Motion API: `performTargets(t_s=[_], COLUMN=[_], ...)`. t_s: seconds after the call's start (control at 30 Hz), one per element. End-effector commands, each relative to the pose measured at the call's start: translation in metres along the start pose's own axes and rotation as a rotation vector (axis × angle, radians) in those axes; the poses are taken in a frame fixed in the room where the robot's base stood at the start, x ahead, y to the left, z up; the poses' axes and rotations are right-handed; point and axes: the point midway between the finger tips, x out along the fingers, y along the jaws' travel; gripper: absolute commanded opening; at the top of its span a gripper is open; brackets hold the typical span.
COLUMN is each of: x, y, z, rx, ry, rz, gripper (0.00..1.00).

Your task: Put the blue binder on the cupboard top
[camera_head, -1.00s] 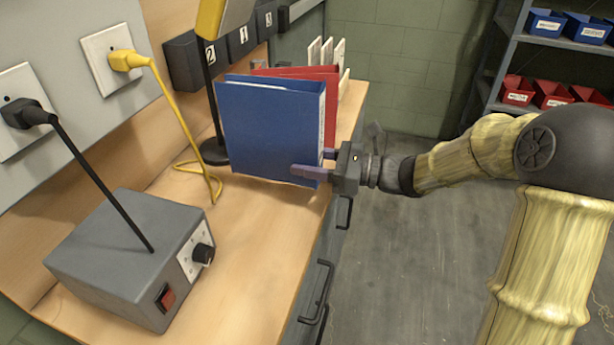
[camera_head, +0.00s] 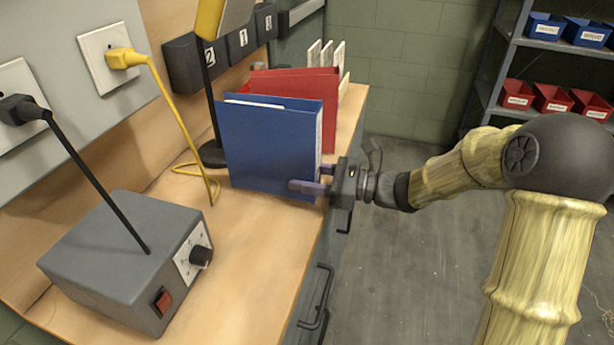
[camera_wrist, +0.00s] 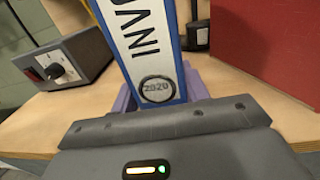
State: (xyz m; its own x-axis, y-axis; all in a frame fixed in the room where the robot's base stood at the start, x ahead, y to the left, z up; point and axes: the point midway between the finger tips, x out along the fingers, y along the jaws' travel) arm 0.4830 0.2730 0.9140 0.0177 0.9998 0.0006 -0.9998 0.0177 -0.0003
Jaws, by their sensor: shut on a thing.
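The blue binder (camera_head: 265,150) stands upright over the wooden worktop (camera_head: 250,250), in front of a red binder. My gripper (camera_head: 310,180) is shut on the binder's spine edge, low down, with one purple finger on its near face. In the wrist view the spine (camera_wrist: 152,50) shows a white label with "2020" between my purple fingers (camera_wrist: 160,95). The binder's lower edge is at or just above the wood; I cannot tell if it touches. The unit under this top has dark handles (camera_head: 322,295); no separate cupboard top is clear.
The red binder (camera_head: 329,90) and white upright files (camera_head: 327,55) stand behind. A grey power box (camera_head: 130,260) is at the front left, and a lamp base (camera_head: 213,154) and yellow cable (camera_head: 170,100) are left of the binder. Bare wood lies in front.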

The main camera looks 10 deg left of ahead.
Motion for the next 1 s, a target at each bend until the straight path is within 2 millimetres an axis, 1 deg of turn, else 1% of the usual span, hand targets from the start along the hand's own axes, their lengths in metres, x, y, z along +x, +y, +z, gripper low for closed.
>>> performTargets(t_s=[0.03,0.13,0.47,0.57,0.67,0.77,1.0], x=[0.0,0.0,0.0,-0.006,-0.018,-0.036,-0.084], y=[0.0,0.0,0.0,-0.001,-0.001,-0.001,-0.001], z=[-0.002,-0.001,0.001,0.001,0.002,0.002,0.003], rx=[0.001,0.001,0.0,0.001,0.001,0.002,0.001], ry=[0.0,0.0,0.0,0.001,0.0,0.0,-0.001], rz=[0.0,0.0,0.0,-0.002,-0.003,-0.005,-0.005], gripper=[0.47,0.67,0.67,0.67,0.67,0.67,0.67])
